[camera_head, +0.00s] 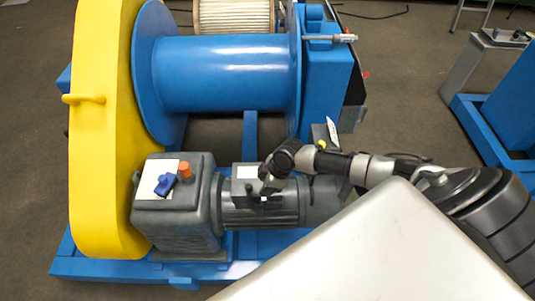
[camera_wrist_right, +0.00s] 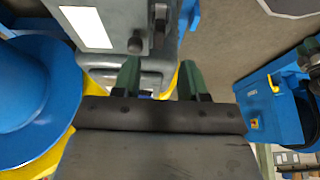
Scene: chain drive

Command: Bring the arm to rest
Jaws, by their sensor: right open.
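My right arm comes in from the right in the head view and reaches over the grey motor (camera_head: 290,210). My right gripper (camera_head: 268,182) is at the small box on top of the motor; whether it touches is not clear. In the right wrist view the two dark green fingers of my right gripper (camera_wrist_right: 159,78) stand apart with nothing between them. My left gripper is not in view.
A yellow guard (camera_head: 95,140) and a blue drum (camera_head: 225,72) stand behind and left of the motor. A grey gearbox (camera_head: 172,222) carries an orange cap (camera_head: 185,170) and a blue item (camera_head: 165,185). Another blue frame (camera_head: 480,130) stands at right, with open floor between.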

